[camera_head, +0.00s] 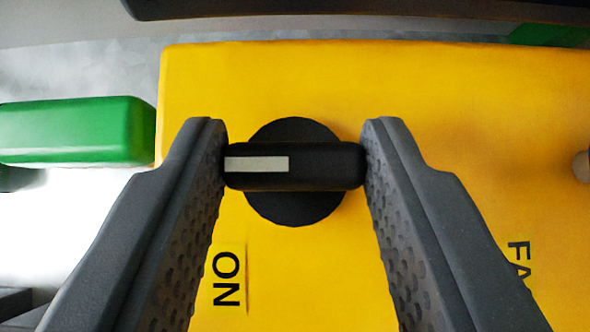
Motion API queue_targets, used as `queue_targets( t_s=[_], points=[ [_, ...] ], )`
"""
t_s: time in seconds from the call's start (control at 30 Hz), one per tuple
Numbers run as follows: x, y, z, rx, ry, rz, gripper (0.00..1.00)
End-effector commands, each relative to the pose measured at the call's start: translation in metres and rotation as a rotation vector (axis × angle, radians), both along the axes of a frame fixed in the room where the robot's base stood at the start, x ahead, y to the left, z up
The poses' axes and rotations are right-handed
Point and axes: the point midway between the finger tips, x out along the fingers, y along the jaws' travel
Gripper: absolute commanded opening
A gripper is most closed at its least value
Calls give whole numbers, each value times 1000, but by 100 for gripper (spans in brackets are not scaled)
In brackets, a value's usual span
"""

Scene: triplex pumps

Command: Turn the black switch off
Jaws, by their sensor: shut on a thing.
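The black switch (295,207) is a round dial with a raised bar handle on a yellow panel (450,100). The bar lies level across the picture. A white mark on it (256,164) covers its left half and points left. My gripper (295,160) is shut on the two ends of the bar, one grey finger at the left end and one at the right. The label "ON" (227,279) stands turned sideways below and to the left of the dial. No "OFF" label shows.
A green block (75,130) sticks out from the panel's left side. Part of another label, "FA" (519,262), shows beside the right finger. A small round knob (581,166) sits at the right edge. A dark bar (330,10) crosses the top.

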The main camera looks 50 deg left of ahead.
Motion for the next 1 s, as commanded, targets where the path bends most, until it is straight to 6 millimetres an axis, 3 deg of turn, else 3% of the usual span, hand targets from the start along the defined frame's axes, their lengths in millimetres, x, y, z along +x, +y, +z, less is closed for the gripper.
queue_targets(
  t_s=[0.1,0.13,0.2,0.63,1.0],
  points=[
    [1,0,1,2,-1,-1,14],
    [1,0,1,2,-1,-1,42],
    [0,0,1,2,-1,-1,58],
    [-3,-6,7,2,-1,0,58],
    [-31,-42,55,2,-7,-4,58]
  ],
)
